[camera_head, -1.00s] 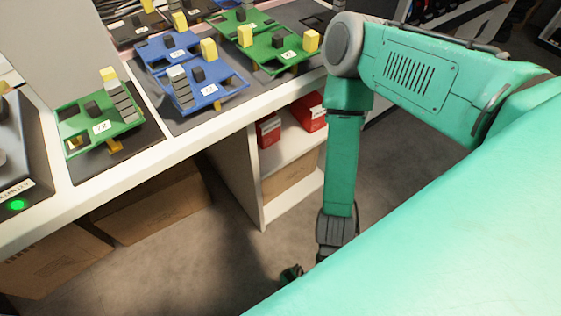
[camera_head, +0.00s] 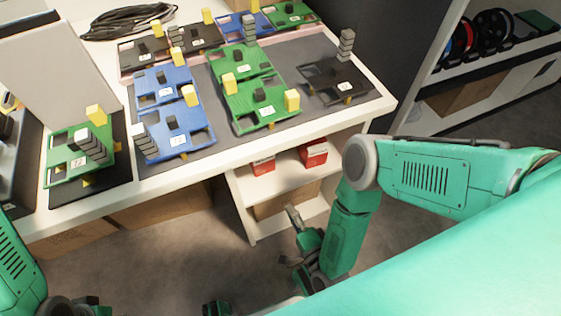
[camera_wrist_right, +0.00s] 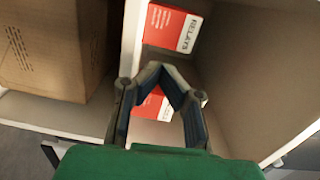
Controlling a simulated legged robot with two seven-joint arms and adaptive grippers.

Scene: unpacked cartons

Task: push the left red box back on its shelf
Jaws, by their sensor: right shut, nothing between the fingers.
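The left red box (camera_head: 264,166) sits on the upper shelf of the white unit (camera_head: 240,205) under the table, beside the right red box (camera_head: 314,155). In the right wrist view the picture is turned sideways; the left box (camera_wrist_right: 172,27), lettered RELAYS, is at the top. The other red box (camera_wrist_right: 150,106) shows partly behind my fingers. My right gripper (camera_head: 291,210) is in front of the unit, shut and empty. In the wrist view its tips (camera_wrist_right: 157,70) show before the boxes; contact cannot be told. My left gripper is not clearly shown at the lower edge.
A white table (camera_head: 225,160) stands above the unit, with green, blue and black boards on it. A cardboard box (camera_wrist_right: 55,45) fills the lower compartment. The shelf board (camera_wrist_right: 131,40) lies between it and the red boxes. Open floor (camera_head: 170,260) lies in front.

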